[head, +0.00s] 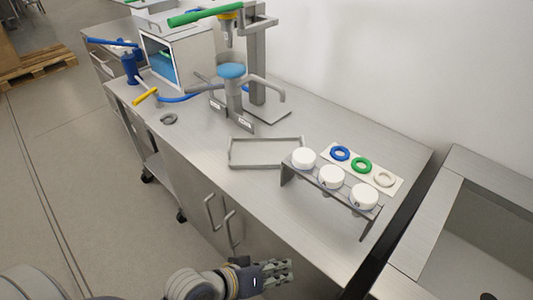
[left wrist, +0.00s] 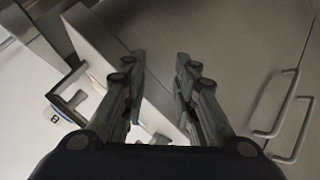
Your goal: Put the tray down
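The grey rectangular tray (head: 234,165) lies flat and empty on the steel worktop, near the middle of the head view. My left gripper (head: 290,271) is at the bottom of the head view, in front of the worktop's front edge and well apart from the tray. In the left wrist view its two fingers (left wrist: 160,60) stand apart with nothing between them. The tray cannot be made out for certain in the left wrist view. My right gripper is not in view.
A rack (head: 333,194) with three white round containers stands right of the tray. Behind it, blue, green and white rings (head: 364,165) lie on a white plate. A press-like stand (head: 257,70) is behind the tray. Cabinet handles (head: 211,213) stick out below the worktop.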

